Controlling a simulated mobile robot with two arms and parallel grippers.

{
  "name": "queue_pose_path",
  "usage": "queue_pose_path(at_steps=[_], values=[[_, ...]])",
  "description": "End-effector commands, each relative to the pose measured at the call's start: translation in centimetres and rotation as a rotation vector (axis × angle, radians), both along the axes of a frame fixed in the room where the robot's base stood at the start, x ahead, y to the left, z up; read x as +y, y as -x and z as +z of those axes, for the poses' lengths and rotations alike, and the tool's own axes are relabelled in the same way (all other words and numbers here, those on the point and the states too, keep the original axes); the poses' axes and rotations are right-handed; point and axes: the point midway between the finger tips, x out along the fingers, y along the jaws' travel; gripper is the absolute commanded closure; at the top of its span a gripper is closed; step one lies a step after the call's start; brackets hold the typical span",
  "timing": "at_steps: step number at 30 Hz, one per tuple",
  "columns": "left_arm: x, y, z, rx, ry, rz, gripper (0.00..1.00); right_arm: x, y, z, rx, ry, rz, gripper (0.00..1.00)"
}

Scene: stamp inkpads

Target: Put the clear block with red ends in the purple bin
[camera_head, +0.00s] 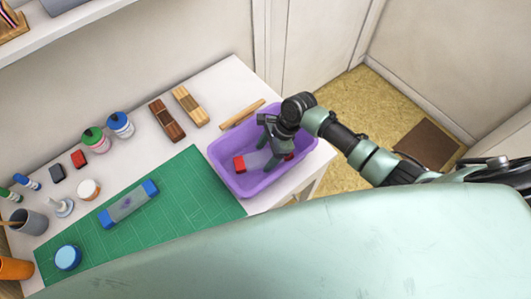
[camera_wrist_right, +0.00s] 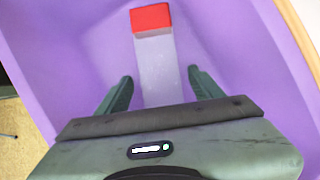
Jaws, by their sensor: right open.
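The clear block with red ends (camera_head: 257,160) lies in the purple bin (camera_head: 222,151) at the right end of the table. In the right wrist view the block (camera_wrist_right: 155,62) rests on the bin's floor, with one red end in sight; the other end is hidden by my gripper body. My right gripper (camera_head: 268,147) is inside the bin, over the block. Its fingers (camera_wrist_right: 158,85) are open, one on each side of the block, apart from it. The bin's wall also fills much of the right wrist view (camera_wrist_right: 275,60). My left gripper is not in view.
A clear block with blue ends (camera_head: 128,203) lies on the green cutting mat (camera_head: 190,200). Bottles, cups and small pads crowd the table's left side.

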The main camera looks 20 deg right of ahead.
Motion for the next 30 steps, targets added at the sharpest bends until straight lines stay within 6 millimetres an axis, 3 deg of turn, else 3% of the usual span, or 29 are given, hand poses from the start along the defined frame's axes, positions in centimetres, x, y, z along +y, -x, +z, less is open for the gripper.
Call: queue_pose_path(at_steps=[5, 21, 30], values=[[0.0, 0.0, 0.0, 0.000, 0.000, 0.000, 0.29, -0.3, -0.1, 1.0, -0.002, -0.001, 0.000, 0.33], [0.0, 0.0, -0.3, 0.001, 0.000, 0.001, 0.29, -4.2, 0.1, 10.3, -0.001, 0.000, 0.001, 0.33], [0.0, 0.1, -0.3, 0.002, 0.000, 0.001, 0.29, -4.6, 0.2, 11.4, 0.001, 0.000, 0.000, 0.33]])
